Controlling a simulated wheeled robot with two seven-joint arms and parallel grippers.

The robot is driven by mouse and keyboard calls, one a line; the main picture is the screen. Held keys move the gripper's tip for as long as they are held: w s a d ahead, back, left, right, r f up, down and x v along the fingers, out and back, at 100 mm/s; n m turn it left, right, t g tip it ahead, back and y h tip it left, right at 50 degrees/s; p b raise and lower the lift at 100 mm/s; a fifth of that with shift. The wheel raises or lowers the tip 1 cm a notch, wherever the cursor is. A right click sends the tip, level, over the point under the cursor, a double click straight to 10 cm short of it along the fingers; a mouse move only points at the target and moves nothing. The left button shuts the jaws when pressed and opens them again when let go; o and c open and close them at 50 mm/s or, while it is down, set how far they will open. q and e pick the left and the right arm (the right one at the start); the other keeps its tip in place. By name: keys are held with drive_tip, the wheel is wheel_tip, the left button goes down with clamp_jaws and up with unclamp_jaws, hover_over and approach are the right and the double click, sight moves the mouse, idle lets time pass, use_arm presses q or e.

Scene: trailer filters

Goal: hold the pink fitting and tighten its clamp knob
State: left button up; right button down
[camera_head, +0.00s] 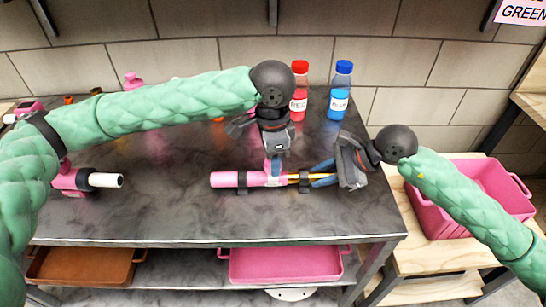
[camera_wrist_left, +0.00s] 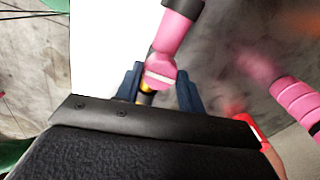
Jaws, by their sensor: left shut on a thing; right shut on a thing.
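The pink fitting (camera_head: 226,180) lies horizontally on the dark table, with dark supports beneath it and a gold rod (camera_head: 293,179) extending from its right end. My left gripper (camera_head: 273,168) comes down from above, shut on the fitting's upright pink part. In the left wrist view, a round pink face with a white bar (camera_wrist_left: 160,75), seemingly the clamp knob, shows between the blue fingers of that gripper (camera_wrist_left: 158,88). My right gripper (camera_head: 322,174) reaches in from the right, its blue fingers shut around the rod; its exact contact is partly hidden.
A red-capped bottle (camera_head: 299,98) and a blue-capped bottle (camera_head: 340,98) stand behind my grippers. Another pink fitting with a white cylinder (camera_head: 104,180) is at left. A pink crate (camera_head: 424,215) sits on the right-hand stand. Orange (camera_head: 85,265) and pink (camera_head: 285,264) trays are on the lower shelf.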

idle(0.3)
use_arm(q)
drive_tip(key=o, duration=1)
wheel_tip(320, 180, up, 12)
drive_tip(key=shift+a, duration=0.1)
use_arm(e)
drive_tip(key=c, duration=1.1)
unclamp_jaws()
